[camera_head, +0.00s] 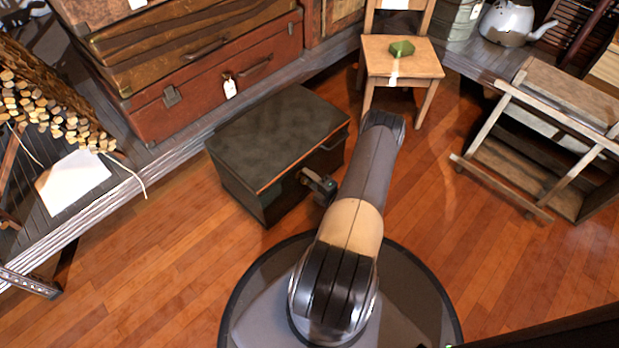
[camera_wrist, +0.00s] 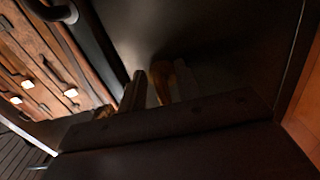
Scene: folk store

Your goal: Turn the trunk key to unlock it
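The trunk (camera_head: 270,135) is a dark grey-green box with its lid closed, standing on the wooden floor in the head view. My gripper (camera_head: 308,177) is at its front face, near the middle, where the lock would be. In the wrist view the dark front of the trunk (camera_wrist: 235,45) fills the upper right. The two fingers of my gripper (camera_wrist: 160,88) point at it. A brass-coloured piece, seemingly the key (camera_wrist: 163,80), shows between the fingertips. It is dim and partly hidden, so I cannot tell whether the fingers press on it or which way it is turned.
A red suitcase (camera_head: 215,90) lies on the low platform behind the trunk. A wooden chair (camera_head: 405,60) with a green object (camera_head: 401,48) on it stands behind my arm. A wooden rack (camera_head: 545,150) is at the right. Floor is clear at the lower left and right.

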